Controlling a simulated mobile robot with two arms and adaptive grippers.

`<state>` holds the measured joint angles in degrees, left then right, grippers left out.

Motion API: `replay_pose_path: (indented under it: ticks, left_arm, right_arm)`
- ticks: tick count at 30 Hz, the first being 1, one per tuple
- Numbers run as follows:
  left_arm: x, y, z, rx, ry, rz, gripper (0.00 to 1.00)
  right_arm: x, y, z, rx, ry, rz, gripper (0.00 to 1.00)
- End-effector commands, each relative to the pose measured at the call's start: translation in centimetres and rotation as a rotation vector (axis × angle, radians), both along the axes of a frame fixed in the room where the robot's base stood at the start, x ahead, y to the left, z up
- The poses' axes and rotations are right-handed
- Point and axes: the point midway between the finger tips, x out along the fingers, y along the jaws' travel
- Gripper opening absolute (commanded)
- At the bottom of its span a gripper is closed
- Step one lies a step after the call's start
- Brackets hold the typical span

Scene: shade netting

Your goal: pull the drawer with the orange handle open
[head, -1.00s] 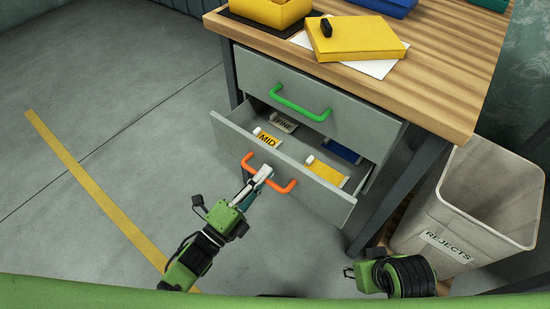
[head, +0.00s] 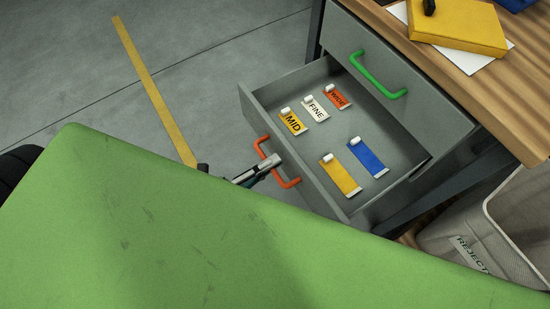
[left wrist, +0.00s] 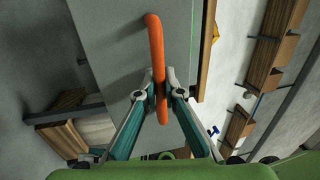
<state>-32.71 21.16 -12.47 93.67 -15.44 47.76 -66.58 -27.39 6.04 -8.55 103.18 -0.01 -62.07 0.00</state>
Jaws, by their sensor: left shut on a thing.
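The drawer (head: 308,160) with the orange handle stands well out of the grey cabinet, and its floor shows in the head view. The orange handle (head: 262,146) is on its front panel; it also shows upright in the left wrist view (left wrist: 155,40). My left gripper (head: 272,162) is shut on the handle near its middle; in the left wrist view both fingertips (left wrist: 161,84) close around the bar. Inside the drawer lie tagged pieces: MID (head: 292,122), FINE (head: 315,110), an orange one (head: 336,97), a yellow one (head: 344,176) and a blue one (head: 368,157). My right gripper is not in view.
A shut drawer with a green handle (head: 376,76) is above. The wooden benchtop (head: 485,85) carries a yellow box (head: 458,28). A grey rejects bin (head: 515,215) stands at the right. My green body covers the lower left.

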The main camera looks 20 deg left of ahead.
Motion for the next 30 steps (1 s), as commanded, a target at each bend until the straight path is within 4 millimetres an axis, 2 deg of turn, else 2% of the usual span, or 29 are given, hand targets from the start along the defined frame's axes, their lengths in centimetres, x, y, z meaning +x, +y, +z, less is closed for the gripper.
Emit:
replay_pose_path:
  ticks: [7, 9, 10, 22, 26, 30]
  left_arm:
    - [0.0, 0.0, -0.1, 0.001, 0.002, 0.001, 0.00]
    - [0.0, 0.0, -0.1, 0.001, 0.002, 0.001, 0.24]
    - [0.0, 0.0, -0.1, 0.001, 0.002, 0.001, 0.26]
    - [-0.4, 0.3, -0.2, 0.002, 0.003, 0.001, 0.26]
    - [-1.9, 1.4, -0.6, 0.003, 0.006, 0.001, 0.26]
    - [-4.3, 3.1, -1.2, 0.003, 0.006, 0.002, 0.26]
  right_arm:
    - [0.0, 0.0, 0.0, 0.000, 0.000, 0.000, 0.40]
    - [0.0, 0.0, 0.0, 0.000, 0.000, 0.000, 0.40]
    - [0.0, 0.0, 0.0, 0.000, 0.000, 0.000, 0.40]
    - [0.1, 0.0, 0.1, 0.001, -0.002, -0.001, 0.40]
    - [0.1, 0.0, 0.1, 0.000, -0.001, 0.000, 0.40]
    - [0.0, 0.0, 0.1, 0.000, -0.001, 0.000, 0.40]
